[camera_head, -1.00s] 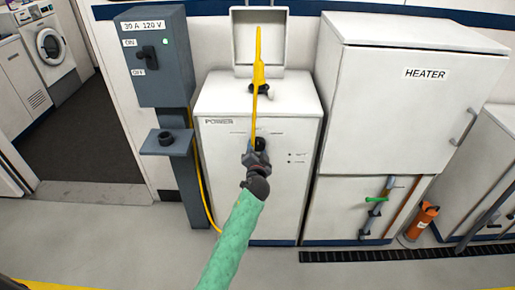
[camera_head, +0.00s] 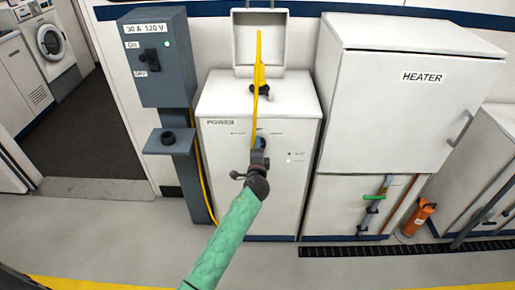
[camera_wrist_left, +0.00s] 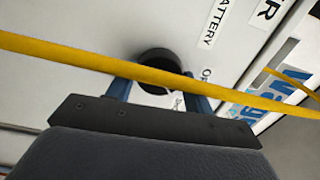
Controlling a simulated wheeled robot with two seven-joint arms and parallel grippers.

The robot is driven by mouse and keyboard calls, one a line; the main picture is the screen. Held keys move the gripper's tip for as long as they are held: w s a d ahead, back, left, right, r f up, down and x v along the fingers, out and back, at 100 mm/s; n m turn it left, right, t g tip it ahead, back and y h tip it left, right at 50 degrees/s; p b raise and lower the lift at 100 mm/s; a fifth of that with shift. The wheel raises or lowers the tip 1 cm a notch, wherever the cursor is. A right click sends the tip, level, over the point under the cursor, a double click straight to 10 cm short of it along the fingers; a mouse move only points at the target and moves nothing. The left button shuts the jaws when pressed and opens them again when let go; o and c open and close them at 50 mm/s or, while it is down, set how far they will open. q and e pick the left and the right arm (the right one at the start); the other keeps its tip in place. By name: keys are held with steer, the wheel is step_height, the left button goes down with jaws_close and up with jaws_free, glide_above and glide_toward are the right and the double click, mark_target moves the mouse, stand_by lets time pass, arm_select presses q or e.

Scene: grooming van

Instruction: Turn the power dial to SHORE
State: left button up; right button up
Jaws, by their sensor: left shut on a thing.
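The black power dial (camera_wrist_left: 155,55) is on the front of the white POWER cabinet (camera_head: 225,190). In the head view the dial is mostly hidden behind my left gripper (camera_head: 261,146) and the yellow cable (camera_head: 258,60). In the left wrist view the blue fingers of my left gripper (camera_wrist_left: 160,92) are on either side of the dial, shut on it. A BATTERY label (camera_wrist_left: 215,27) shows beside the dial. The dial's pointer is hidden, so I cannot tell its setting. My right gripper is not in view.
The cable hangs from the inlet with the raised lid (camera_head: 272,38) across the dial. The grey breaker box (camera_head: 152,80) at left has a lit green lamp. The heater cabinet (camera_head: 400,105) stands at right, an orange extinguisher (camera_head: 418,217) by it. The floor in front is clear.

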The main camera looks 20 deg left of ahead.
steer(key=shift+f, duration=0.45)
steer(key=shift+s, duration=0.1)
arm_select(q)
steer(key=o, duration=1)
steer(key=shift+b+v, duration=1.1)
steer(key=shift+v, duration=2.8)
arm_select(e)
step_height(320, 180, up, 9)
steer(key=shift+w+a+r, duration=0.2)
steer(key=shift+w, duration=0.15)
